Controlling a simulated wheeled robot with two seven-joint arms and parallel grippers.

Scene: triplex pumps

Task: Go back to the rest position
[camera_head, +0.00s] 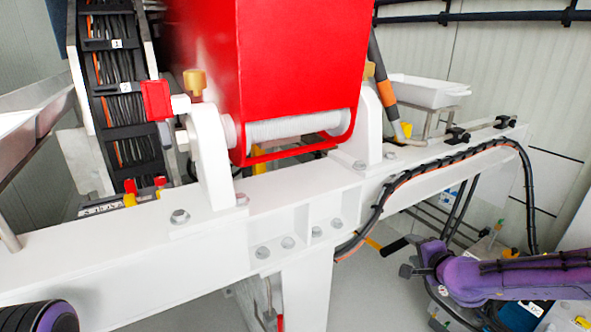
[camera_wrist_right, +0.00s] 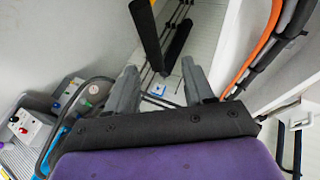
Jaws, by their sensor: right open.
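My right gripper (camera_head: 398,259) is in the lower right of the head view, at the end of a purple arm. It is in front of and below the white beam, apart from it. The wrist view shows its grey fingers (camera_wrist_right: 160,84) spread with nothing held between them. The left gripper is out of view; a purple and black part of my left arm shows at the lower left corner.
The long white beam (camera_head: 120,248) crosses the scene, with a red housing (camera_head: 300,75) above it. A black and orange cable bundle (camera_head: 440,165) loops along its right part, near my right arm. A white tray (camera_head: 425,92) stands behind. Grey floor shows below the beam.

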